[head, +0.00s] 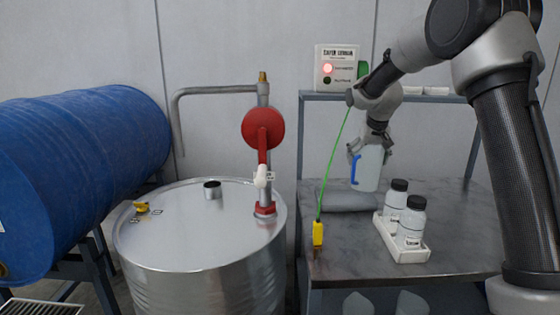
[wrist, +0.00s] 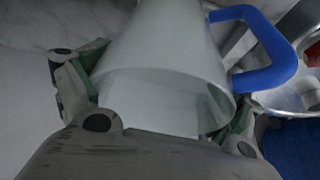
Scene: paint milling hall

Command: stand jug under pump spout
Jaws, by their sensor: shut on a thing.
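The jug (head: 367,168) is translucent white with a blue handle on its left side. My gripper (head: 371,146) is shut on it from above, near its rim, and holds it upright over the back of the dark bench. I cannot tell whether its base touches the bench. In the wrist view the jug (wrist: 165,75) sits between the gripper fingers (wrist: 155,100), with the blue handle (wrist: 265,50) at the right. The red hand pump (head: 263,128) stands on the steel drum, left of the jug. Its grey spout pipe (head: 178,125) reaches left and bends down.
The steel drum (head: 180,235) has a bung opening and a yellow fitting on top. A blue drum (head: 80,180) lies at left. The bench (head: 350,262) carries a white tray (head: 412,254) with two bottles. A green cable with a yellow clamp (head: 318,234) hangs at the bench's left edge.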

